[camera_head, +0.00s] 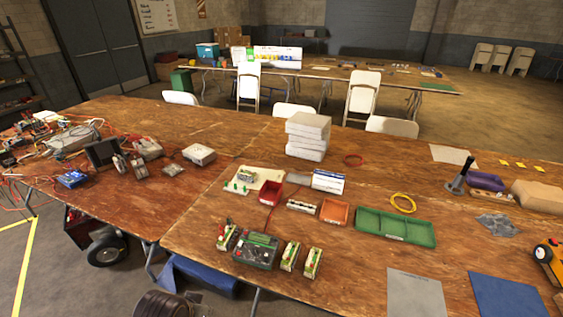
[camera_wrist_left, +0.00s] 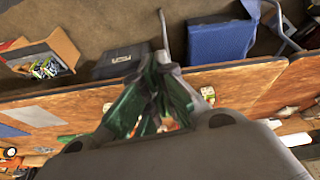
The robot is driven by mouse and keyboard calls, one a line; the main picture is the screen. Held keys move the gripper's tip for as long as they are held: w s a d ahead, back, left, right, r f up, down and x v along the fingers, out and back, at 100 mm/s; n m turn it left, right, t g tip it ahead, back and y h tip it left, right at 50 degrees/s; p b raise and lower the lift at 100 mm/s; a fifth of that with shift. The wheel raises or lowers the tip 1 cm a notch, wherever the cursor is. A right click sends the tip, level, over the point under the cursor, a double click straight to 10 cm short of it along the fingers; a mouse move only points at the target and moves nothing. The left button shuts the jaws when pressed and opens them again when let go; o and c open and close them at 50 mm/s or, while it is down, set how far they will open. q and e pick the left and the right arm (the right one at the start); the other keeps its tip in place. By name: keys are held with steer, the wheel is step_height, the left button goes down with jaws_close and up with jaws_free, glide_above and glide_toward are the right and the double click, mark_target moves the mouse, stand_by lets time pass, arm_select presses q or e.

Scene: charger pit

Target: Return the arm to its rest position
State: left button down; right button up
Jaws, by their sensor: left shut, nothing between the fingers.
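My left gripper (camera_wrist_left: 160,80) shows in the left wrist view, with its green and grey fingers drawn together and nothing seen between them. Its wrist housing fills the lower middle and hides part of the view behind it. The wooden table edge (camera_wrist_left: 240,90) runs across behind the fingers, with floor above it in the picture. Neither arm nor gripper can be made out in the head view, and my right gripper does not show in any frame.
The wooden table (camera_head: 200,265) holds a dark charger (camera_head: 256,250), batteries (camera_head: 290,256), a green tray (camera_head: 395,228), an orange bin (camera_head: 334,211), a red bin (camera_head: 270,192) and stacked white boxes (camera_head: 307,137). A cardboard box (camera_wrist_left: 40,55) and a blue container (camera_wrist_left: 221,40) lie on the floor.

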arm_select(q)
steer(key=s+a+f+g+b, duration=0.1)
steer(key=s+f, duration=0.1)
steer(key=f, duration=1.4)
steer(key=s+f+g, duration=0.1)
steer(key=s+f, duration=0.1)
steer(key=f, duration=1.5)
steer(key=s+a+f+b, duration=0.1)
steer(key=s+a+f, duration=0.1)
steer(key=s+f, duration=0.8)
steer(key=s+a+f+g, duration=0.1)
steer(key=s+a+f, duration=0.1)
steer(key=s+f, duration=0.9)
steer(key=shift+s+a+f+y+b, duration=0.3)
steer(key=shift+s+y+b, duration=0.1)
steer(key=shift+s, duration=0.6)
